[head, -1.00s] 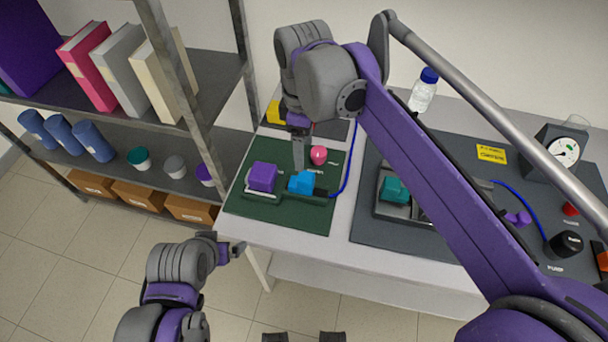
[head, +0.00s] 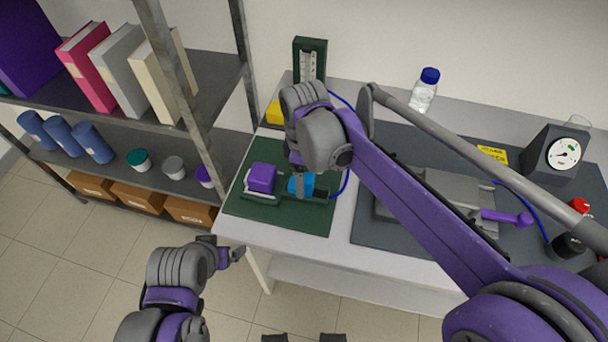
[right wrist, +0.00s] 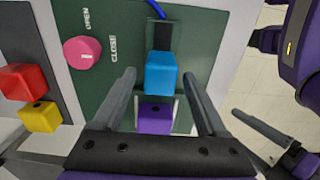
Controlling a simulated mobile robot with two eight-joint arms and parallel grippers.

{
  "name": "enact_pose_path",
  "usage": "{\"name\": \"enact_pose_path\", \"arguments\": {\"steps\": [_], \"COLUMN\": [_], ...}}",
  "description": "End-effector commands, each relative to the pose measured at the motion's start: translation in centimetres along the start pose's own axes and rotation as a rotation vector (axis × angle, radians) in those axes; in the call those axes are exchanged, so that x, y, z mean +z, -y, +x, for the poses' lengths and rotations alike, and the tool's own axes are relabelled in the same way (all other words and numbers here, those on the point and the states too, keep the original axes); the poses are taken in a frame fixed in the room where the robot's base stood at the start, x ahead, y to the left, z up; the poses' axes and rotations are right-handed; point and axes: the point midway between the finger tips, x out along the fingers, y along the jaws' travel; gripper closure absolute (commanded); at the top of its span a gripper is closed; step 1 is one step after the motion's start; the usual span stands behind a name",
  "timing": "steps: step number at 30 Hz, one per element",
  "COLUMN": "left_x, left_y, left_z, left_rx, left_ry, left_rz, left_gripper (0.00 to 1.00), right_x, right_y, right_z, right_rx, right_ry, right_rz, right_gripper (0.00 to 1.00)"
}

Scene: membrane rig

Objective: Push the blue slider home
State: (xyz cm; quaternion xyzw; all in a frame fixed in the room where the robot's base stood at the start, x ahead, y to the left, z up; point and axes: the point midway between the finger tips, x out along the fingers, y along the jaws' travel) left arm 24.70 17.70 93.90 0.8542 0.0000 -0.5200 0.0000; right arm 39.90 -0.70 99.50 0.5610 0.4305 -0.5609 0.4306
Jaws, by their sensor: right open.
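The blue slider (head: 307,185) sits on a rail on the green board (head: 240,206), right of a purple block (head: 262,177). In the right wrist view the blue slider (right wrist: 160,74) lies between and just beyond the open fingertips of my right gripper (right wrist: 159,76). The purple block (right wrist: 155,118) is nearer, between the fingers. In the head view my right gripper (head: 299,184) is down at the blue slider and partly covers it; contact cannot be told. My left gripper (head: 238,254) hangs off the table's front edge; its jaw opening is unclear.
A pink knob (right wrist: 82,52) is beside the slider in the right wrist view, with red (right wrist: 22,82) and yellow (right wrist: 40,117) blocks further left. A blue tube (head: 347,180) runs right of the rail. A gauge (head: 560,150) and bottle (head: 424,90) stand to the right.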

Motion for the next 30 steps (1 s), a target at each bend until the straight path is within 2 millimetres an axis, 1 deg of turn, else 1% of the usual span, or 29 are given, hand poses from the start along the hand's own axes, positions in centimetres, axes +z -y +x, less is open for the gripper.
{"name": "enact_pose_path", "arguments": {"steps": [1, 2, 6, 8, 12, 13, 30], "left_x": [0.0, 0.0, 0.0, 0.0, 0.0, 0.0, 0.0], "left_y": [0.0, 0.0, 0.0, 0.0, 0.0, 0.0, 0.0], "left_z": [0.0, 0.0, 0.0, 0.0, 0.0, 0.0, -0.01], "left_rx": [0.0, 0.0, 0.0, 0.0, 0.0, 0.0, 0.0], "left_ry": [0.0, 0.0, 0.0, 0.0, 0.0, 0.0, 0.0], "left_rz": [0.0, 0.0, 0.0, 0.0, 0.0, 0.0, 0.0], "left_gripper": [0.0, 0.0, 0.0, 0.0, 0.0, 0.0, 0.0], "right_x": [0.0, 0.0, 0.0, 0.0, 0.0, 0.0, 0.0], "right_y": [0.0, 0.0, 0.0, 0.0, 0.0, 0.0, -0.01], "right_z": [-0.01, -0.02, -0.03, -0.03, -0.04, -0.04, -0.06], "right_rx": [0.0, 0.0, 0.0, 0.0, 0.0, 0.0, 0.0], "right_ry": [0.0, 0.0, 0.0, 0.0, 0.0, 0.0, 0.0], "right_rz": [0.0, 0.0, 0.0, 0.0, 0.0, 0.0, 0.0], "right_gripper": [0.29, 0.34, 0.59, 0.7, 0.95, 1.0, 1.0]}}
